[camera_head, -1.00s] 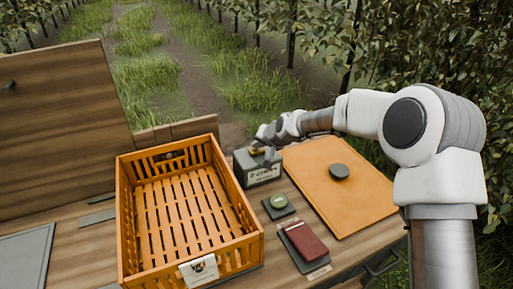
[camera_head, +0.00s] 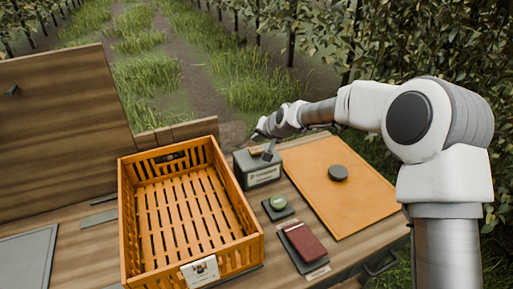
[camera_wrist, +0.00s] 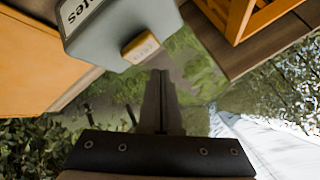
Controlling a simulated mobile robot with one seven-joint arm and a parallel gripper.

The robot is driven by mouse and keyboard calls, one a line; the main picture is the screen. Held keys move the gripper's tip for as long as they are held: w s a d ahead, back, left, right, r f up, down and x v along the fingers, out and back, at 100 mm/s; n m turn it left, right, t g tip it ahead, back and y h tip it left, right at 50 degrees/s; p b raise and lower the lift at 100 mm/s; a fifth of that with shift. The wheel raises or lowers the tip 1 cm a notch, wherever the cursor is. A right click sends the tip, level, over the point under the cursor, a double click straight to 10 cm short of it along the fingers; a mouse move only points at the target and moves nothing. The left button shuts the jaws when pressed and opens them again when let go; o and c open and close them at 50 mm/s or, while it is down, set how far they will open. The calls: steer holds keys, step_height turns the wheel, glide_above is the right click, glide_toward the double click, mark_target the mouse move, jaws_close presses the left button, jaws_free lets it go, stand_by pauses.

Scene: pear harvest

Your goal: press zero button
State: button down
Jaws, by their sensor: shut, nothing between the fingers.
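A grey-green box (camera_head: 258,170) with a pale label on its front stands on the table right of the orange crate. In the wrist view the box (camera_wrist: 110,30) shows at upper left, with a tan button (camera_wrist: 140,48) at its edge. Lettering on the button is blurred. The button also shows as a small tan patch on the box's top in the head view (camera_head: 257,150). My gripper (camera_head: 269,152) is shut and empty, over the top of the box beside the button. In the wrist view its fingertips (camera_wrist: 160,76) appear close to the button; contact cannot be told.
The empty orange crate (camera_head: 127,225) stands to the left. Grass lies beyond the table.

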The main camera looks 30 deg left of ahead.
mark_target(258, 151)
steer(key=shift+r+p, duration=0.7)
steer(key=shift+r, duration=1.05)
steer(key=s+d+r+h, duration=0.25)
steer(key=d+r, duration=0.25)
steer(key=d, duration=0.4)
steer(key=s+d+r+t+h+p, duration=0.1)
steer(key=s+d+r, duration=0.35)
steer(key=d, duration=0.55)
steer(key=s+d+r+h, duration=0.2)
steer(key=d+r, duration=0.4)
steer(key=d, duration=0.3)
steer(key=s+d+m+h, duration=0.2)
steer(key=s+d, duration=1.6)
steer(key=s, duration=0.4)
steer(key=shift+d+p, duration=0.4)
steer(key=shift+p, duration=0.05)
steer(key=shift+a+r, duration=0.1)
steer(key=shift+a, duration=0.1)
